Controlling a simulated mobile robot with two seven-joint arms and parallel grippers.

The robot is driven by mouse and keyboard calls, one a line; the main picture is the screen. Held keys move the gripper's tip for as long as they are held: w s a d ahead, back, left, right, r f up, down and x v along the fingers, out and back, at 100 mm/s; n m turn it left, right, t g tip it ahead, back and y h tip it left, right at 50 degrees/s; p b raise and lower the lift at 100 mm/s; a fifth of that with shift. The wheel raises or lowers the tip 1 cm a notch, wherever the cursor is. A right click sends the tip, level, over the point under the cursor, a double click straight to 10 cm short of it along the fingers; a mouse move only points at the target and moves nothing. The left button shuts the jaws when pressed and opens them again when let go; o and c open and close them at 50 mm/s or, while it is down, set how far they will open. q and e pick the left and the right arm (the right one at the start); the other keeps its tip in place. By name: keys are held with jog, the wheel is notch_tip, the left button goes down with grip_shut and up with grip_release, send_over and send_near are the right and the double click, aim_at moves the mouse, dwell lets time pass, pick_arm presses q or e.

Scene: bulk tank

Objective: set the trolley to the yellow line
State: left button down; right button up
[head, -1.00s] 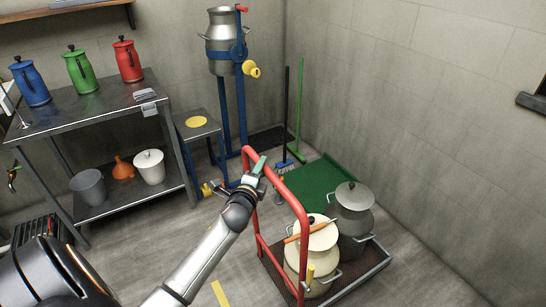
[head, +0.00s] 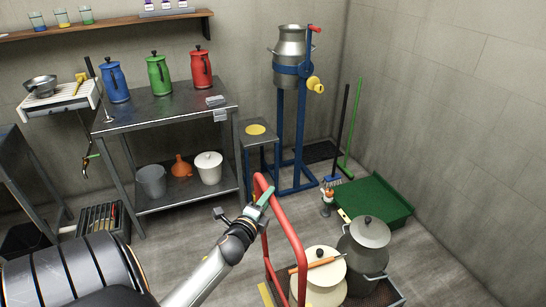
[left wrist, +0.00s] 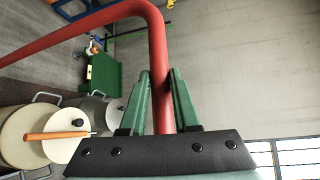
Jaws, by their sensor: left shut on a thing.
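The trolley has a red tube handle (head: 285,222) and a low dark tray (head: 393,293), cut off by the bottom edge of the head view. It carries a cream can (head: 318,280) with an orange-handled tool on its lid and a grey can (head: 368,250). My left gripper (head: 265,200) is shut on the red handle near its upper left corner. In the left wrist view its green fingers (left wrist: 160,85) lie on both sides of the red tube. A piece of yellow line (head: 265,294) shows on the floor, close beside the trolley's left side. My right gripper is not in view.
A blue stand with a metal can (head: 291,68) and a small stool (head: 258,130) stand behind the trolley. A steel table (head: 160,108) is at left. Floor right of the trolley is clear.

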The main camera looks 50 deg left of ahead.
pick_arm(q)
jog(key=shift+s+a+f, duration=0.25)
jog(key=shift+s+a, duration=0.2)
jog(key=shift+s, duration=0.1)
jog(key=c, duration=0.9)
grip_release()
jog(key=shift+a, duration=0.1)
jog(key=shift+o, duration=1.2)
jog(key=shift+w+d+r, duration=0.1)
jog(key=shift+d, duration=0.1)
jog(key=v, duration=1.2)
jog(key=shift+s, duration=0.25)
jog(key=shift+d, duration=0.1)
